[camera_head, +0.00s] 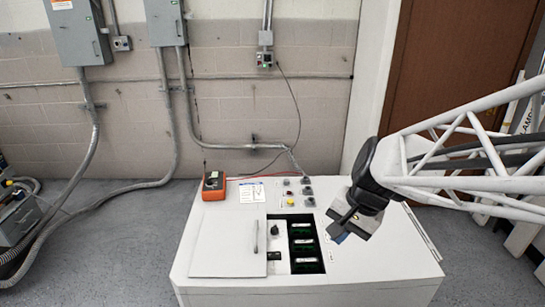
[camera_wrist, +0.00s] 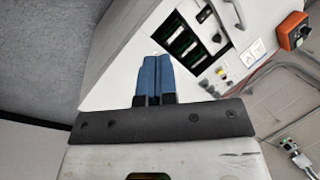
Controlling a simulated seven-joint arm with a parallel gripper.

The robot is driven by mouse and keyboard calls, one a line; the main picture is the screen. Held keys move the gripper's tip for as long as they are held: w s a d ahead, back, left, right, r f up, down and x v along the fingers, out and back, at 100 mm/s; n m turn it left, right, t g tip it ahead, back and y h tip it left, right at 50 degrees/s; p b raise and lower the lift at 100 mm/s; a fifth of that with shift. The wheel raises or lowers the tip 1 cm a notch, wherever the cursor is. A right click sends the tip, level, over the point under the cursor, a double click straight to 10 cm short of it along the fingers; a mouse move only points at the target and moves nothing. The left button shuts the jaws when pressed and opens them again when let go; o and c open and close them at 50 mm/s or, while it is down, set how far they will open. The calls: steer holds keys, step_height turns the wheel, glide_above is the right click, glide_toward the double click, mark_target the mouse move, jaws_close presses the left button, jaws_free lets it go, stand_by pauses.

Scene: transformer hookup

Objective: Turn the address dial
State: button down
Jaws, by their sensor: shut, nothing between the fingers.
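A small black knob (camera_head: 274,230), which looks like the address dial, sits on a white strip in the cabinet's top opening. It also shows in the wrist view (camera_wrist: 204,14), near the top edge. Its pointer setting is too small to read. My gripper (camera_head: 338,238) is over the right part of the cabinet top, to the right of the knob and apart from it. In the wrist view its two blue fingers (camera_wrist: 156,60) are together with nothing between them.
The white cabinet (camera_head: 360,278) has a dark bay with several green boards (camera_head: 304,246) between knob and gripper. A handled cover (camera_head: 225,247) lies left of it. An orange meter (camera_head: 214,187), a paper card (camera_head: 251,192) and several buttons (camera_head: 290,203) are toward the back.

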mark_target(275, 232)
steer(key=w+f+m+y, duration=0.2)
steer(key=w+f+m, duration=0.5)
steer(key=w, duration=0.4)
steer(key=w+f+m+t+y, duration=0.1)
steer(key=w+f+m+y, duration=0.2)
steer(key=w+f+m, duration=0.4)
steer(key=w+f, duration=0.3)
steer(key=w, duration=0.1)
steer(key=shift+d+m+y, duration=0.3)
steer(key=shift+d, duration=0.05)
steer(key=shift+a+f, duration=0.1)
steer(key=shift+a, duration=0.05)
steer(key=x, duration=1)
steer(key=shift+w+a, duration=0.2)
steer(key=shift+a, duration=0.1)
steer(key=shift+w+a+r, duration=0.1)
steer(key=shift+w+a, duration=0.1)
steer(key=shift+a, duration=0.55)
steer(key=shift+w+a+r, duration=0.1)
steer(key=shift+w+a, duration=0.1)
steer(key=shift+a, duration=0.6)
steer(key=shift+a+t, duration=0.15)
steer(key=shift+t, duration=0.25)
